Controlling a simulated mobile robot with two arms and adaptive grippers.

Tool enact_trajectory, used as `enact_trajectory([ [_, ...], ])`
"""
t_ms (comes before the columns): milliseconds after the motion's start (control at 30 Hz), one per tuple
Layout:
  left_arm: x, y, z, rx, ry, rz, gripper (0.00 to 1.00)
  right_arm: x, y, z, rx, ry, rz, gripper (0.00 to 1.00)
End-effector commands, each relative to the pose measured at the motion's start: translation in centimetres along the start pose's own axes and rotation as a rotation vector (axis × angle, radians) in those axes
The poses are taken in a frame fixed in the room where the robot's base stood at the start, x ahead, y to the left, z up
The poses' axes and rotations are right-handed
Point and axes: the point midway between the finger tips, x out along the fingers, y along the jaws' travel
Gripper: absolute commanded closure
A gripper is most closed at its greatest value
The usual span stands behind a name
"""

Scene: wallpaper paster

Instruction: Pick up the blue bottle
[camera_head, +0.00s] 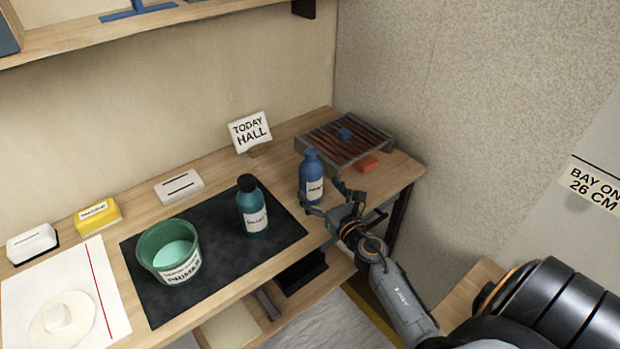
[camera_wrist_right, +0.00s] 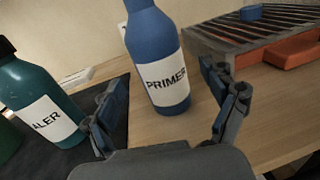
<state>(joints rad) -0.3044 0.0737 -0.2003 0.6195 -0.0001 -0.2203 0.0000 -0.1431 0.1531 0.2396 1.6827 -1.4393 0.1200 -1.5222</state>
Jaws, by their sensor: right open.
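The blue bottle (camera_head: 311,176) stands upright on the wooden table, just right of the dark mat, with a white label. In the right wrist view the blue bottle (camera_wrist_right: 155,60) shows its label reading PRIMER. My right gripper (camera_head: 325,203) is open at the bottle's near side. In the right wrist view the gripper's fingers (camera_wrist_right: 158,108) are spread, with the bottle ahead between them; contact is not visible. My left gripper is not in view.
A teal bottle (camera_head: 252,206) and a green bucket (camera_head: 168,250) stand on the dark mat (camera_head: 215,278). A slatted rack (camera_head: 345,139) and a red block (camera_head: 368,164) are behind and right of the blue bottle. A TODAY HALL sign (camera_head: 250,131) stands at the back.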

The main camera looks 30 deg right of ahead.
Motion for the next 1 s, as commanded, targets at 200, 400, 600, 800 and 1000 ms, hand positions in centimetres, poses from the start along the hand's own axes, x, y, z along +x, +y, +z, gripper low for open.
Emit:
enact_trajectory([
  [200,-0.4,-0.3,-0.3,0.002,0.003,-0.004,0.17,2.2,0.1,0.3,0.004,-0.002,0.0,0.15],
  [400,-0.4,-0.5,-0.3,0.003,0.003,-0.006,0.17,4.9,0.1,0.1,0.003,0.0,0.001,0.15],
  [600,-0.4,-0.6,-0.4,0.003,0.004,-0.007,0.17,5.4,0.1,0.0,0.002,0.001,0.001,0.15],
  [800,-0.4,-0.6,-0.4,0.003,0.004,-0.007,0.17,5.4,0.1,0.0,0.002,0.001,0.001,0.34],
  [1000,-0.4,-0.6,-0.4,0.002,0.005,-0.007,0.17,5.4,0.1,0.0,0.002,0.001,0.001,0.74],
])
